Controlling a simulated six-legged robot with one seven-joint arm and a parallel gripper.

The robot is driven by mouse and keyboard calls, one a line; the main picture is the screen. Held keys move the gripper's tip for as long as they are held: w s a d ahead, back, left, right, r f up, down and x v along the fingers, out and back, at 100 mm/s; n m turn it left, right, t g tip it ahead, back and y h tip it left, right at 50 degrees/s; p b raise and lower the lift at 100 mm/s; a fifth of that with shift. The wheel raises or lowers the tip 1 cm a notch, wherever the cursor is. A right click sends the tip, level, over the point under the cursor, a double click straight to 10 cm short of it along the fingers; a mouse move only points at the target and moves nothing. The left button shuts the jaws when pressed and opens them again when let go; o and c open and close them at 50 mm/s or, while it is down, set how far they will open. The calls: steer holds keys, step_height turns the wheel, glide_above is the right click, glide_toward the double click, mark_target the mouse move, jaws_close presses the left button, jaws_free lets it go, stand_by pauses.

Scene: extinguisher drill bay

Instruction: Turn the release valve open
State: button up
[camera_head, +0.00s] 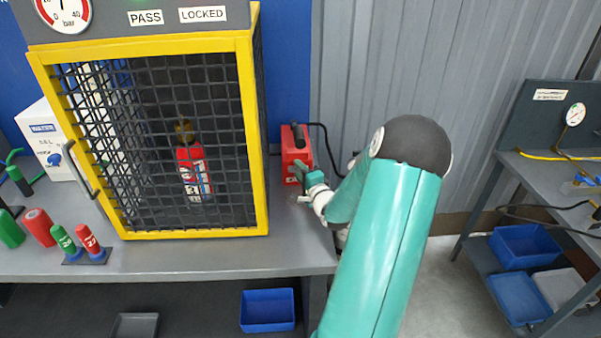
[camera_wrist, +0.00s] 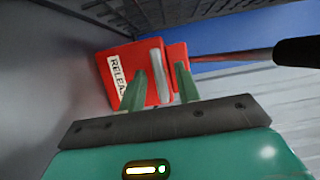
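The release valve is a red box (camera_head: 290,142) at the right end of the bench, beside the yellow-framed cage. In the wrist view the red box (camera_wrist: 112,62) carries a white label reading "RELEAS", and a pale grey lever (camera_wrist: 158,64) stands upright on its face. My gripper (camera_head: 302,172) is in front of the box, partly hiding it. In the wrist view my gripper (camera_wrist: 161,72) has its two green fingers apart, one on each side of the lever. A gap shows on both sides. I cannot tell how deep the lever sits between the fingers.
The yellow-framed mesh cage (camera_head: 252,130) stands close left, with a red extinguisher (camera_head: 190,168) inside. Lit signs above read "PASS" and "LOCKED". A black hose (camera_head: 328,140) runs from the box. A grey corrugated wall (camera_head: 400,60) is behind. A side bench (camera_head: 530,170) stands right.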

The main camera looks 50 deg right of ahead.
steer(key=shift+c, duration=0.4)
jaws_close()
steer(key=n+g, duration=0.1)
steer(key=n, duration=0.2)
steer(key=shift+r, duration=0.15)
steer(key=shift+n+g, duration=0.9)
steer(key=shift+n, duration=0.6)
steer(key=shift+o, duration=0.4)
jaws_free()
